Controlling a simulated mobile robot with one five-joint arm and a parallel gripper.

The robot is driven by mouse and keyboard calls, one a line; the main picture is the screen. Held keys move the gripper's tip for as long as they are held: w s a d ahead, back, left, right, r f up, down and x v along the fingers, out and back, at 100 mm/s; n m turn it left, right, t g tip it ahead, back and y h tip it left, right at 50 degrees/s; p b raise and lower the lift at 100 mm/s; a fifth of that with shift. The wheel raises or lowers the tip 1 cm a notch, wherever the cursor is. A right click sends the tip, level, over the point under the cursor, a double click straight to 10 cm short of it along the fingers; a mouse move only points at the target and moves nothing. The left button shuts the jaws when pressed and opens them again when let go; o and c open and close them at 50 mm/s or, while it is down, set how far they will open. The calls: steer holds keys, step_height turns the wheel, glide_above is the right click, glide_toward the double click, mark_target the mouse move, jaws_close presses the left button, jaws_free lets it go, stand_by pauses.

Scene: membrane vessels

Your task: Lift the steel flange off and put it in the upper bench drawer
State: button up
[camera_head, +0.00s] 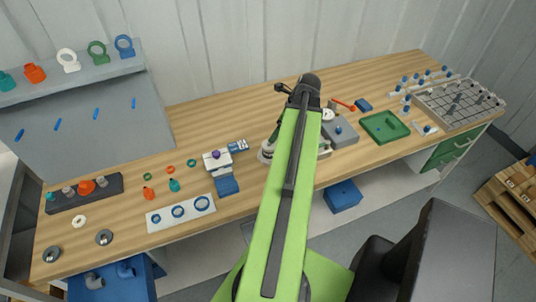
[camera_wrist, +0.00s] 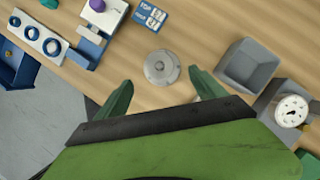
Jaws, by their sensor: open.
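A round steel flange (camera_wrist: 162,67) with a small raised centre shows in the wrist view, near the middle, over the wooden bench. In the head view it shows partly behind my arm (camera_head: 264,154). Whether it sits on a vessel body below is hard to tell. My gripper (camera_wrist: 160,80) is open and empty, its two green fingers apart, on the near side of the flange and not touching it. The green bench drawers (camera_head: 447,152) are under the bench's right end in the head view and look shut.
A white block with a purple knob (camera_head: 216,160) and a blue block (camera_head: 227,186) stand left of the flange. A grey open bin (camera_wrist: 247,65) and a round gauge (camera_wrist: 291,111) stand to its right. A green tray (camera_head: 384,127) lies farther right.

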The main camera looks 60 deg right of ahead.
mark_target(273, 145)
steer(key=b+x, duration=0.1)
steer(key=x, duration=0.2)
steer(key=shift+s, duration=0.15)
steer(key=shift+w+f+b, duration=0.2)
steer(key=shift+f+b, duration=0.05)
steer(key=shift+b, duration=0.1)
steer(key=b+x, duration=0.2)
steer(key=s+b+x, duration=0.1)
steer(key=b+x, duration=0.2)
steer(key=shift+f, duration=0.15)
steer(key=shift+w+f, duration=0.2)
steer(key=shift+r, duration=0.2)
steer(key=c, duration=1.7)
steer(key=shift+c, duration=0.2)
steer(key=shift+r, duration=0.15)
